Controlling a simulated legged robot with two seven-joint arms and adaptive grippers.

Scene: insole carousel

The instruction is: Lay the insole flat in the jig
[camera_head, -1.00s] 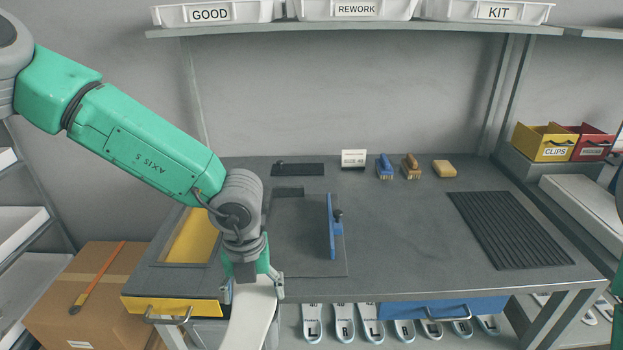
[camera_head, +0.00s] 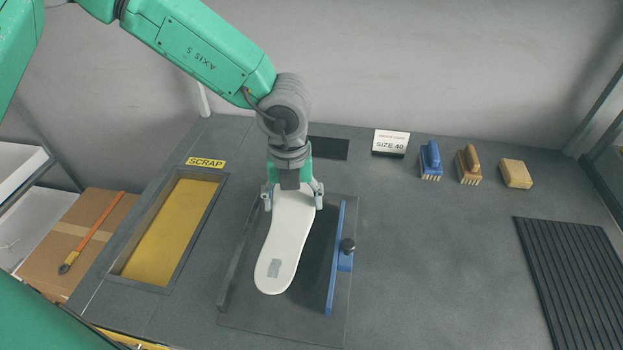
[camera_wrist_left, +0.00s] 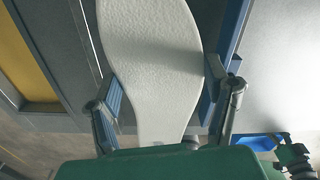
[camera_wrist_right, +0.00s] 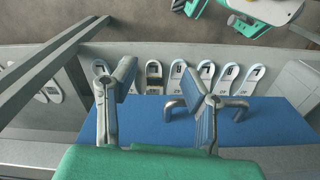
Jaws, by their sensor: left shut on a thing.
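The white insole (camera_head: 283,243) has a small grey patch at its near, rounded end. My left gripper (camera_head: 292,198) is shut on its far end, one finger at each side. The insole also fills the middle of the left wrist view (camera_wrist_left: 155,70). My right gripper (camera_wrist_right: 160,88) is open and empty, above a blue drawer front.
A yellow scrap opening (camera_head: 165,235) lies left of the jig. Behind are a size 40 card (camera_head: 391,141), two brushes and a tan block (camera_head: 516,173). A ribbed black mat (camera_head: 570,270) is at the right. The bench between jig and mat is clear.

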